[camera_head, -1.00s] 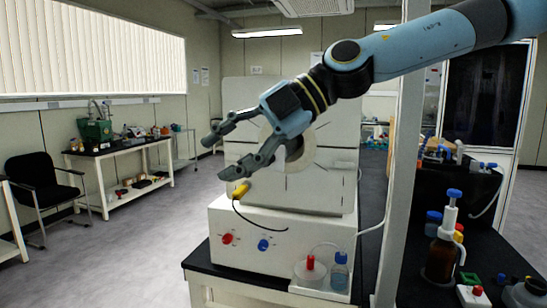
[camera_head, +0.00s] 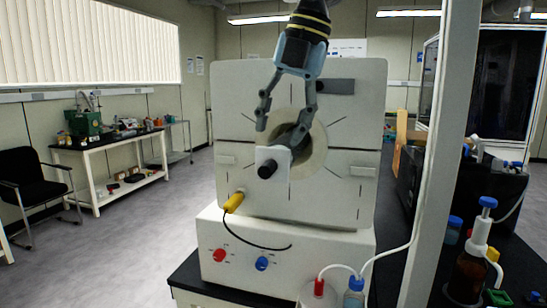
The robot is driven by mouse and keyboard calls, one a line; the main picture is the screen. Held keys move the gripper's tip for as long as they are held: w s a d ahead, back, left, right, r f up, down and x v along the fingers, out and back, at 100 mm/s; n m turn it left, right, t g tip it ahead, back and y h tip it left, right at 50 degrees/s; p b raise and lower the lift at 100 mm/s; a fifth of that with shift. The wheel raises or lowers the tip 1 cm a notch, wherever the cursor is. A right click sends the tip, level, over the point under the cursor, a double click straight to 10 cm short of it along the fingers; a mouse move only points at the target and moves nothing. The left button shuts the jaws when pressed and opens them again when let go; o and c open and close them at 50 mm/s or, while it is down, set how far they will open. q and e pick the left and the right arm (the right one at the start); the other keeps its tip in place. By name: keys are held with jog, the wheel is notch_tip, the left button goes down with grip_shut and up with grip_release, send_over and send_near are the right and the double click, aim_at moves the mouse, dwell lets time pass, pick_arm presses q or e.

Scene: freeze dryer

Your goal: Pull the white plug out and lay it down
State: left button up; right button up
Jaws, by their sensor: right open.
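The white plug (camera_head: 281,157), a small white block with a black round end, sits at the middle of the white freeze dryer panel (camera_head: 230,110), in front of a pale round disc (camera_head: 316,157). My right gripper (camera_head: 277,133) hangs from above, fingers pointing down and spread apart. Its left fingertip is above the plug, and its right finger reaches down to the plug's upper right edge. Whether they touch, I cannot tell. Nothing shows between the fingers. My left gripper is out of view.
A yellow plug (camera_head: 233,203) with a black cable sits lower left on the panel. Red (camera_head: 219,255) and blue (camera_head: 262,263) knobs are on the base below. A white post (camera_head: 440,150) stands to the right, near bottles on a black bench.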

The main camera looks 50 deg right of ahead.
aim_at(270, 163)
jog(key=b+x, duration=0.2)
jog(key=x, duration=0.4)
jog(key=shift+w+d+f, duration=0.1)
jog(key=shift+f, duration=0.15)
jog(key=b+x, duration=0.1)
jog(key=b, duration=0.2)
jog(key=shift+w+f, duration=0.1)
jog(key=shift+f, duration=0.25)
jog(key=shift+w+f+b, duration=0.15)
jog(key=shift+f+b, duration=0.2)
jog(key=shift+b, duration=0.3)
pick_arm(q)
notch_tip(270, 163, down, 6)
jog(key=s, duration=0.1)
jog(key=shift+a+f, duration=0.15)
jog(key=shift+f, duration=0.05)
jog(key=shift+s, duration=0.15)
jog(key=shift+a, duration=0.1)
pick_arm(e)
grip_shut()
